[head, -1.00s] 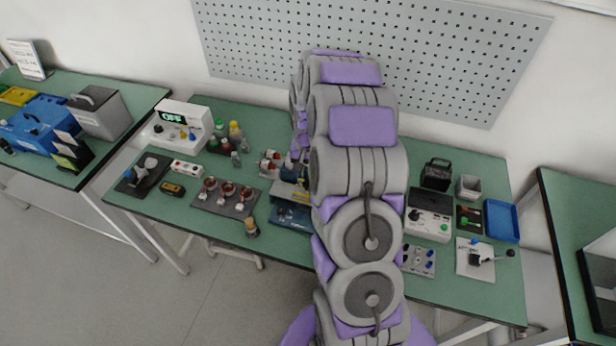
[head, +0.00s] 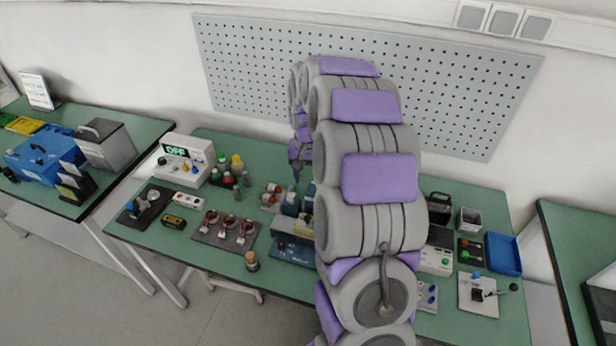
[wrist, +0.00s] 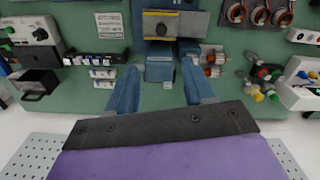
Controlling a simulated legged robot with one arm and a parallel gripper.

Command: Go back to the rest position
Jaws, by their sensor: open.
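My gripper (head: 296,173) hangs at the end of my raised grey and purple arm, above the back part of the middle green table. In the wrist view my gripper (wrist: 158,76) shows two blue fingers spread apart. Nothing is held between them. A small blue block (wrist: 160,70) shows in the gap, lower down on the table. Beyond the fingertips is a blue and grey fixture with a yellowish bar (wrist: 178,24); it also shows in the head view (head: 290,250), partly hidden by my arm.
Three copper-wound stators (head: 227,236) sit on a dark mat left of the fixture. A white box with a lit display (head: 187,158) and several bottles stand at the back left. A blue tray (head: 503,254) is at the right. A pegboard (head: 450,90) rises behind.

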